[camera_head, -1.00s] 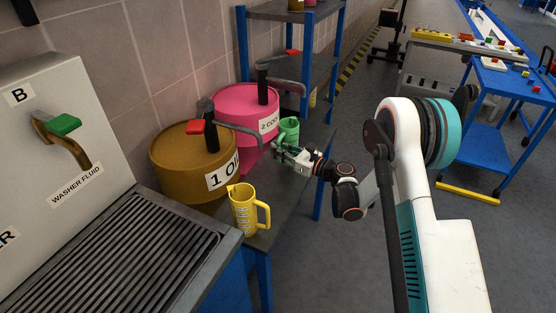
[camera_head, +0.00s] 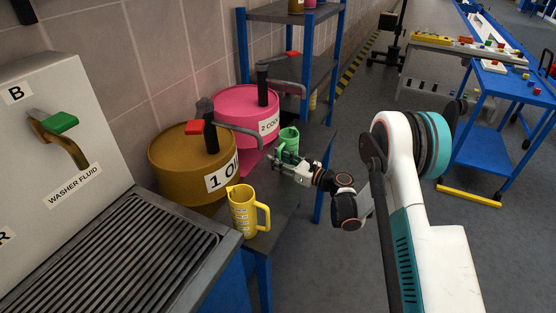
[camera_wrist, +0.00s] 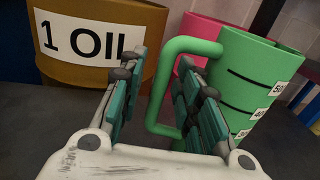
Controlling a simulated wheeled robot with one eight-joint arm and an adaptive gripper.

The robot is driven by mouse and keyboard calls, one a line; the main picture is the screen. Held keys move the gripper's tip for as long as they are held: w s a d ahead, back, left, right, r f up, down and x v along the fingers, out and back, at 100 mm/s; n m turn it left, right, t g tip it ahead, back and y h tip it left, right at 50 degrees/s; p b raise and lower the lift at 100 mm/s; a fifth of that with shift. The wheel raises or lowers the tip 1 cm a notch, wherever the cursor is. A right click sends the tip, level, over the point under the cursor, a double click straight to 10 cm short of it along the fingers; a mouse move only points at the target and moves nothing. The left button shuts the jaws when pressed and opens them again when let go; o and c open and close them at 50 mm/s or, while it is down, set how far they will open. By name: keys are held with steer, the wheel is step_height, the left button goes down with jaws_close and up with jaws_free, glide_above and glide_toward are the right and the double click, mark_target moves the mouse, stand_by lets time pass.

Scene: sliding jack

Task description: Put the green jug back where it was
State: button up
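The green jug (camera_head: 289,137) is upright at the grey bench, in front of the pink drum's right side. In the wrist view the green jug (camera_wrist: 250,85) is at the right, its handle turned towards me and graduation marks on its wall. My gripper (camera_head: 282,159) is at the jug's handle side. In the wrist view my gripper (camera_wrist: 160,85) has its two teal fingers apart, with the handle's upright bar showing in the gap between them. The right finger hides part of the handle and the jug's lower wall. The jug's base is hidden.
The brown drum (camera_head: 175,165) labelled 1 OIL and the pink drum (camera_head: 236,103) have taps reaching over the bench. A yellow jug (camera_head: 243,212) stands near the bench's front end. The washer fluid unit (camera_head: 50,130) with its grate is at the left. A blue shelf frame (camera_head: 333,50) rises behind.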

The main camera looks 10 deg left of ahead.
steer(key=shift+r, duration=0.15)
steer(key=p+v, duration=0.3)
steer(key=v, duration=0.9)
steer(key=s+d+r+n+h, duration=0.1)
steer(key=s+r+n+h, duration=0.1)
steer(key=s+r+n, duration=0.3)
steer(key=s+d+r+n+g+h, duration=0.1)
steer(key=r+n+h, duration=0.15)
steer(key=r, duration=0.45)
steer(key=s+d+r+n+h, duration=0.2)
steer(key=r+n+h, duration=0.1)
steer(key=r, duration=0.3)
steer(key=s+d+r+n+h, duration=0.2)
steer(key=s+d+n+h, duration=0.2)
steer(key=s, duration=0.9)
steer(key=s+d+r+n+h, duration=0.2)
steer(key=s+d+n+h, duration=0.2)
steer(key=s+d+n, duration=0.5)
steer(key=shift+s+d+r, duration=0.15)
steer(key=shift+s+r, duration=0.1)
steer(key=shift+s, duration=2.4)
